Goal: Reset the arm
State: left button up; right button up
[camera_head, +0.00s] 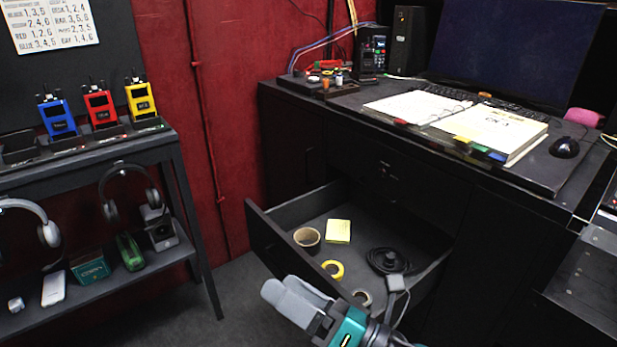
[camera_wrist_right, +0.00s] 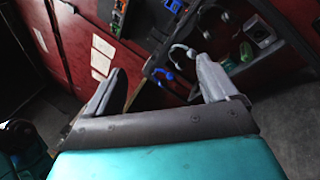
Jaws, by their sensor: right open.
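My right gripper (camera_head: 283,295) is at the bottom middle of the head view, in front of the open drawer's (camera_head: 262,239) near edge. Its grey fingers point to the left. In the right wrist view the two fingers of the gripper (camera_wrist_right: 160,72) stand wide apart with nothing between them. The gripper appears clear of the drawer and shelf, though the exact gap to the drawer cannot be told. My left gripper is not in view.
The drawer holds a brown tape roll (camera_head: 307,238), a yellow roll (camera_head: 333,269), yellow notes (camera_head: 338,231) and a black coiled cable (camera_head: 389,261). A desk (camera_head: 345,100) stands behind. A shelf (camera_head: 100,290) with radios and headphones is at left. Floor between is free.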

jog(key=w+d+f+m+t+h+b, duration=0.2)
jog(key=d+f+m+t+h, duration=0.5)
jog(key=m, duration=1)
jog(key=s+d+f+m+g+h+b, duration=0.1)
jog(key=s+d+f+m+g+h, duration=0.3)
jog(key=f+m, duration=0.45)
jog(key=s+d+f+m+g+h+b, duration=0.1)
jog(key=s+d+f+m+g+h, duration=0.25)
jog(key=d+f+m, duration=0.4)
pick_arm(q)
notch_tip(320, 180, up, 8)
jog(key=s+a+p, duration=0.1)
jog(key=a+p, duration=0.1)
jog(key=p, duration=1.3)
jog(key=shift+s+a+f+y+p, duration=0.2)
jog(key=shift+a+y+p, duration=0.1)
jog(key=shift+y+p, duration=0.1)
pick_arm(e)
jog(key=s+d+r+m+h, duration=0.1)
jog(key=s+r+m, duration=0.1)
jog(key=r, duration=0.8)
jog(key=shift+s+d+r+m, duration=0.2)
jog(key=shift+s+r+m, duration=0.2)
jog(key=shift+s, duration=0.1)
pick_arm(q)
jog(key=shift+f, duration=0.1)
pick_arm(e)
jog(key=shift+f+t, duration=0.15)
jog(key=shift+t, duration=0.1)
